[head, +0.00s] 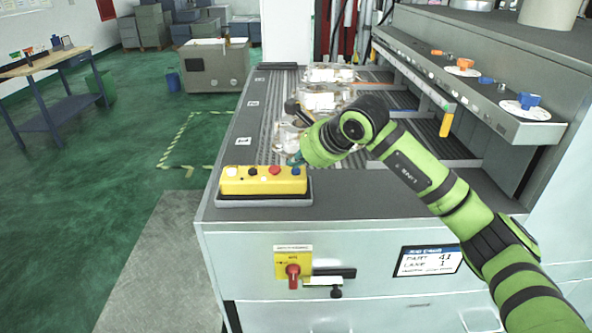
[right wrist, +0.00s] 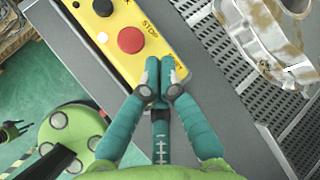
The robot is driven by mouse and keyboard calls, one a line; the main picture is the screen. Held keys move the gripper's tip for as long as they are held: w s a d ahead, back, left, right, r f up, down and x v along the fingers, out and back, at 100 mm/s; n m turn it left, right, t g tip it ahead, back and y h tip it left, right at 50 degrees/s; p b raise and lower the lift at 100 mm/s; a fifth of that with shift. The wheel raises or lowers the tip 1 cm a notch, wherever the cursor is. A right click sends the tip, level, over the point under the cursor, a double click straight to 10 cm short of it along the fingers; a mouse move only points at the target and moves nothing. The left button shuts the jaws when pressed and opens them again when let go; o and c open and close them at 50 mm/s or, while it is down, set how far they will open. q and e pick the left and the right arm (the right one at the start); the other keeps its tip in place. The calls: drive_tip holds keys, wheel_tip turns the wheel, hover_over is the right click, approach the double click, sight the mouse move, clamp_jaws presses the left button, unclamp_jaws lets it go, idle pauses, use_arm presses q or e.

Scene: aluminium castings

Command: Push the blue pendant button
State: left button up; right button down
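The yellow pendant (head: 262,187) lies in a grey tray at the near left of the bench top, with a row of buttons along its top. The blue button (head: 296,171) is at its right end in the head view, just below my fingertips. My right gripper (head: 295,159) reaches over that end. In the right wrist view its teal fingers (right wrist: 160,67) are together over the pendant's end, with nothing seen between them. They hide the blue button there. I cannot tell whether they touch it.
The red button (right wrist: 131,40) and a white button (right wrist: 102,37) sit beside the fingers. Shiny castings (head: 325,98) lie on the ribbed bed behind the pendant. A grey shelf with knobs (head: 521,103) runs along the right. The green floor (head: 110,170) at left is open.

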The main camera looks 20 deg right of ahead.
sight(298, 172)
drive_tip(key=shift+f+b, duration=0.5)
drive_tip(key=shift+f, duration=0.05)
drive_tip(key=shift+r, duration=0.1)
idle(0.5)
drive_tip(key=shift+r+p, duration=0.45)
drive_tip(key=shift+r, duration=0.4)
drive_tip(key=shift+r+p, duration=1.45)
drive_tip(key=shift+r, duration=1.1)
